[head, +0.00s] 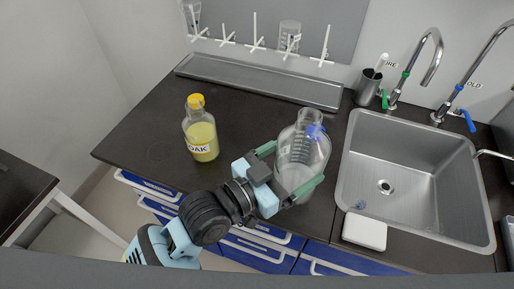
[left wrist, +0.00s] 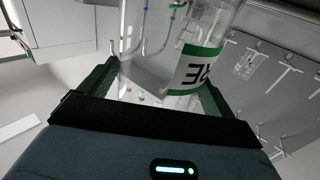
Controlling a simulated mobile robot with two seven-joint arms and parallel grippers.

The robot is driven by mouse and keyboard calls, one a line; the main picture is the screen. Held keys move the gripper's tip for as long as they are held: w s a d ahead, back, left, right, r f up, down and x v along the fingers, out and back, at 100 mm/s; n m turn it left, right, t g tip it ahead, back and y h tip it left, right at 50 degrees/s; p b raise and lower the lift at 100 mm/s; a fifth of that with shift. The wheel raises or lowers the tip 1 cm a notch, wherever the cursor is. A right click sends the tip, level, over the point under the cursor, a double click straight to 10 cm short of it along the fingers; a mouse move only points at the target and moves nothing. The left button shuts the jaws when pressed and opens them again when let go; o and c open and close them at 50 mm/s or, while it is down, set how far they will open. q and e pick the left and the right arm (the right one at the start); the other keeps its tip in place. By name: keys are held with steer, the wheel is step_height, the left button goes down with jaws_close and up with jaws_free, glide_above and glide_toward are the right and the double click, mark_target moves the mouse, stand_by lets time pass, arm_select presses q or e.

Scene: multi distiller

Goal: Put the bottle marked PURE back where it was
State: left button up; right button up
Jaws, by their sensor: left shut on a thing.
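A large clear bottle (head: 304,174) is between the green fingers of my left gripper (head: 292,171) in the head view, over the dark counter near the sink's left edge. My left gripper is shut on it around its body. In the left wrist view the bottle (left wrist: 212,45) shows a green-banded white label (left wrist: 196,71) with the letters "RE" visible; the rest is turned away. A blue part shows near the bottle's top in the head view. I cannot tell whether its base touches the counter. My right gripper is not in view.
A yellow-capped bottle of yellow liquid marked "OAK" (head: 201,133) stands on the counter to the left. A metal tray (head: 258,80) and a peg rack (head: 257,42) are behind. The sink (head: 397,188) and a white box (head: 364,231) are to the right. The counter between the bottles and tray is clear.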

arm_select(q)
steer(key=w+a+f+b, duration=0.1)
steer(key=w+a+f, duration=0.3)
steer(key=w+a, duration=0.3)
steer(key=shift+w+a, duration=0.2)
steer(key=shift+w, duration=0.15)
stand_by(0.4)
steer(key=shift+f, duration=0.1)
